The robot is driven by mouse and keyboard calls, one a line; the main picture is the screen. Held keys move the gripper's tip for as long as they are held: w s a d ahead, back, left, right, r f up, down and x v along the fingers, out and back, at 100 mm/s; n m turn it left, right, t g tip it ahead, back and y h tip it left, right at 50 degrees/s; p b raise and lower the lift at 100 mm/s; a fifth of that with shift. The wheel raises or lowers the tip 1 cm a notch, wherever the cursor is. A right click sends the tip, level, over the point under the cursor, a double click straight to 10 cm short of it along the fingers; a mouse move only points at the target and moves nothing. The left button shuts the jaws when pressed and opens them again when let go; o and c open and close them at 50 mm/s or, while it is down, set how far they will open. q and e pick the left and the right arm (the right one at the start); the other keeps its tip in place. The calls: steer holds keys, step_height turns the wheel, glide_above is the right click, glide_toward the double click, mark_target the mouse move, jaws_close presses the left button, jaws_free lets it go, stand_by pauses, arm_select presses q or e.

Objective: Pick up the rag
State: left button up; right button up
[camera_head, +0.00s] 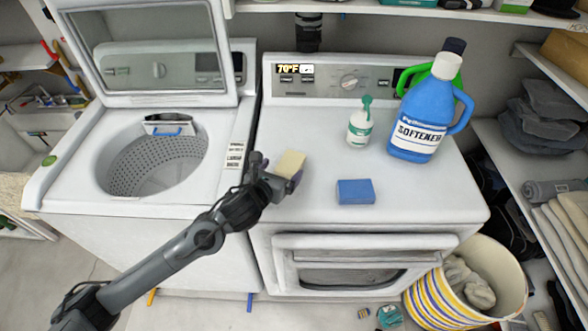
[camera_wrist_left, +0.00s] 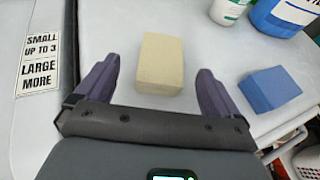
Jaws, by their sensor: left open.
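No item is clearly a flat rag on the dryer top. A pale yellow block, like a sponge or folded cloth (camera_head: 290,164), lies on the white dryer top (camera_head: 330,205) near its left edge. It also shows in the left wrist view (camera_wrist_left: 160,63). My left gripper (camera_head: 283,183) is open, with one purple finger on each side of the yellow block in the wrist view and gaps between. A similar blue block (camera_head: 355,191) lies to the right, also in the wrist view (camera_wrist_left: 269,89). My right gripper is not in view.
A small white-and-green bottle (camera_head: 359,127) and a blue softener jug (camera_head: 420,123) stand behind the blocks. The open washer (camera_head: 75,185) is left. A striped basket (camera_head: 440,303) holding grey cloth (camera_head: 468,283) stands front right. Folded grey cloths (camera_head: 545,118) lie on the right shelf.

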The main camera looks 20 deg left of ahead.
mark_target(291, 161)
arm_select(q)
steer(key=shift+x, duration=1.05)
steer(key=shift+p+x, duration=0.5)
steer(key=shift+x, duration=2.4)
steer(key=shift+s+d+f, duration=0.1)
steer(key=shift+d+f, duration=0.05)
steer(key=shift+f, duration=0.05)
steer(key=c, duration=1.1)
steer(key=shift+c, duration=0.2)
steer(key=shift+r, duration=0.2)
steer(key=shift+r, duration=0.5)
steer(key=r, duration=0.3)
steer(key=shift+s+d+r+b, duration=0.1)
steer(key=shift+s+b, duration=0.2)
steer(key=shift+s, duration=0.1)
steer(key=s+d+r, duration=0.3)
steer(key=s+r, duration=0.3)
steer(key=s, duration=0.4)
steer(key=shift+s+r, duration=0.25)
